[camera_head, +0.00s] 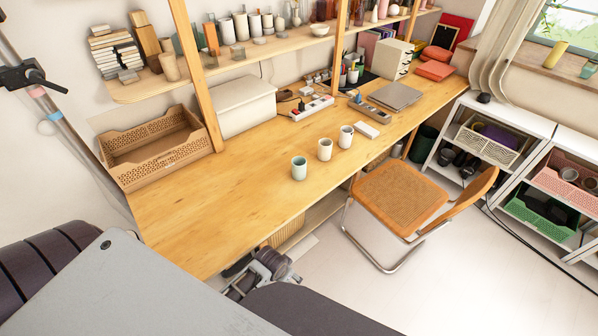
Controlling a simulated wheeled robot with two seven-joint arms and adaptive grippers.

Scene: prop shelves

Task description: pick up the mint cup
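Three cups stand upright in a slanting row on the wooden desk. The nearest, leftmost one is the pale mint cup (299,170), with a greenish inside. A cream cup (325,150) stands behind it to the right, and a whitish cup (346,137) stands farther back; all three are apart. My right gripper (258,271) appears to be the grey mechanism low in the picture, below the desk's front edge and well short of the cups. Its fingers are too unclear to tell open from shut. My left gripper is not in view.
The wooden desk (215,215) is clear left of the cups. A brown crate (160,158) and a white box (236,104) stand behind. A white power strip (311,108) and a grey laptop (395,95) lie farther back. A chair (400,195) stands at the desk's front.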

